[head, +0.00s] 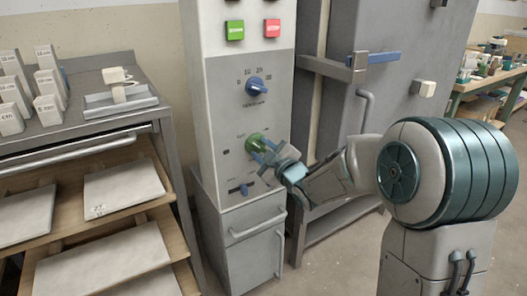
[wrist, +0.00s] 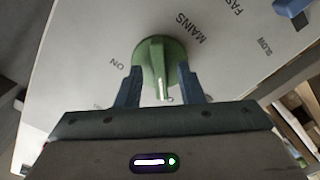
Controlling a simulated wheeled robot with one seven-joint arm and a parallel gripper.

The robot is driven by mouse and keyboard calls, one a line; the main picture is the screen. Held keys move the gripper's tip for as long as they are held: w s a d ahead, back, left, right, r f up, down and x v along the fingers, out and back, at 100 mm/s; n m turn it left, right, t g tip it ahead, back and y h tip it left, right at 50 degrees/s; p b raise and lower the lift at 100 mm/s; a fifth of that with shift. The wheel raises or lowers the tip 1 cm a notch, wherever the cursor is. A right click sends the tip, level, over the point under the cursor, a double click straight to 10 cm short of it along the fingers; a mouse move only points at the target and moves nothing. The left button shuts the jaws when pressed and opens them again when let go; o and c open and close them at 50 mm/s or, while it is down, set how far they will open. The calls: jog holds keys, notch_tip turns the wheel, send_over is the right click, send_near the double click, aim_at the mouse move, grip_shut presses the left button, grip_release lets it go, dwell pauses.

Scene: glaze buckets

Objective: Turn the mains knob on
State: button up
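The green mains knob (head: 254,141) is on the front of the grey control cabinet (head: 225,100), below a blue knob. In the wrist view the green knob (wrist: 155,60) has a raised grip bar with a white mark pointing towards my gripper's body. The printed word ON is to its left, and another label below it is mostly hidden. My gripper (head: 268,156) is at the knob, coming from the right. In the wrist view its two blue fingers (wrist: 158,88) stand apart on either side of the knob, with gaps to the grip bar. Contact with the rim is unclear.
Above are a blue selector knob (head: 256,87), a green button (head: 235,30) and a red button (head: 272,28). A blue slider (head: 240,190) is below the mains knob. A rack with tiles (head: 122,187) stands left; a grey kiln door (head: 395,95) stands right.

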grip_shut()
jog(key=shift+m, duration=0.4)
jog(key=m+p, duration=0.1)
jog(key=m, duration=0.2)
jog(key=shift+m, duration=0.4)
jog(key=m+p, duration=0.1)
jog(key=m, duration=0.3)
jog(key=shift+p, duration=0.35)
jog(key=m+p, duration=0.2)
jog(key=m, duration=0.3)
jog(key=shift+m+p, duration=0.35)
jog(key=shift+m, duration=0.05)
jog(key=shift+m+p, duration=0.85)
jog(key=shift+m, duration=0.75)
jog(key=shift+f+m, duration=0.1)
jog(key=shift+m, duration=0.2)
